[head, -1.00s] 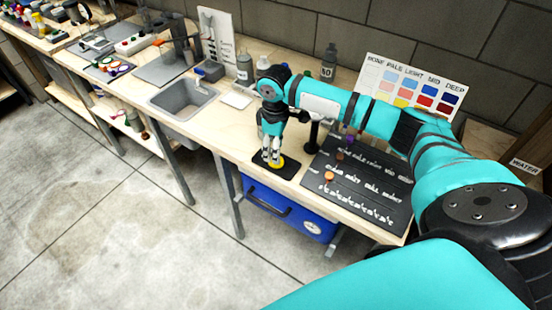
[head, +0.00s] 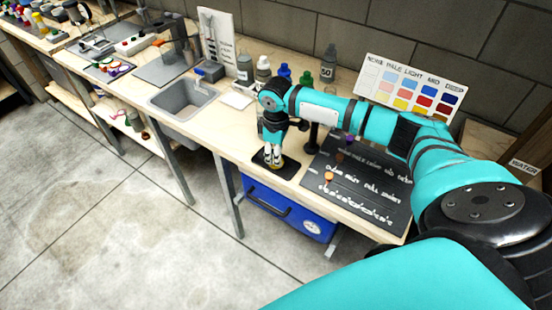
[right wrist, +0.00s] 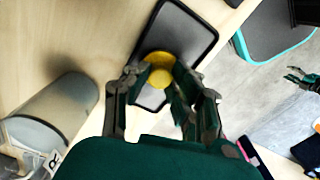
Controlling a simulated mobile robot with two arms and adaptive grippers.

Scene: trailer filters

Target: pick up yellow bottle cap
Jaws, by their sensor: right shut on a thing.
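The yellow bottle cap (right wrist: 160,75) shows in the right wrist view, round and bright, above or on a small black mat with a raised rim (right wrist: 203,36). My right gripper (right wrist: 160,88) is shut on the cap, with a finger on either side of it. In the head view my right gripper (head: 275,160) points down over the black mat (head: 263,167) near the bench's front edge, and its fingers hide most of the cap. I cannot tell whether the cap still touches the mat. My left gripper is not in the head view.
A dark board with pegs (head: 360,185) lies right of the gripper. A sink (head: 184,98) is to the left. Several bottles, one grey (head: 329,62), stand behind my arm. A colour chart (head: 412,88) stands at the back. A blue cooler (head: 290,210) sits under the bench.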

